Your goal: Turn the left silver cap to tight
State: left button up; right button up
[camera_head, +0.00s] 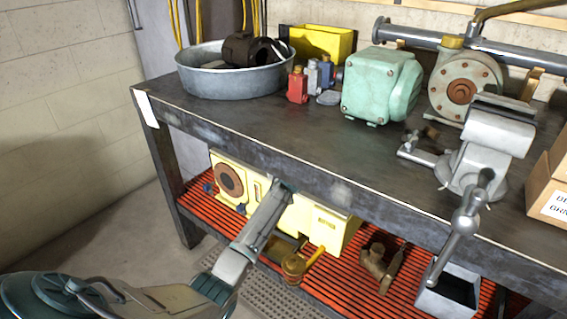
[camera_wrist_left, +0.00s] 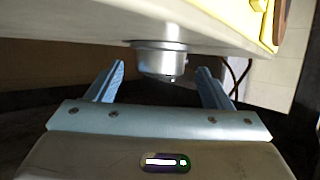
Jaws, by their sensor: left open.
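A silver cap (camera_wrist_left: 160,62) shows in the left wrist view, projecting from a cream surface (camera_wrist_left: 70,35). My left gripper (camera_wrist_left: 160,78) is open, with one finger on each side of the cap and a visible gap to each. Whether the fingers reach its full depth is unclear. In the head view my left arm comes in from the lower left, and its gripper (camera_head: 278,192) is by the yellow machine (camera_head: 230,183) under the workbench. The cap cannot be made out there. My right gripper is not in view.
The workbench (camera_head: 300,165) edge hangs close above my left gripper. The red slatted shelf (camera_head: 340,285) holds a brass fitting (camera_head: 380,265) and a grey open box (camera_head: 450,290). A vise (camera_head: 480,150) stands on the bench at right. The floor at left is clear.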

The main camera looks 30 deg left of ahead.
pick_arm(q)
jog(key=shift+x, duration=1.25)
jog(key=c, duration=1)
jog(key=shift+o, duration=0.2)
jog(key=shift+r, duration=0.1)
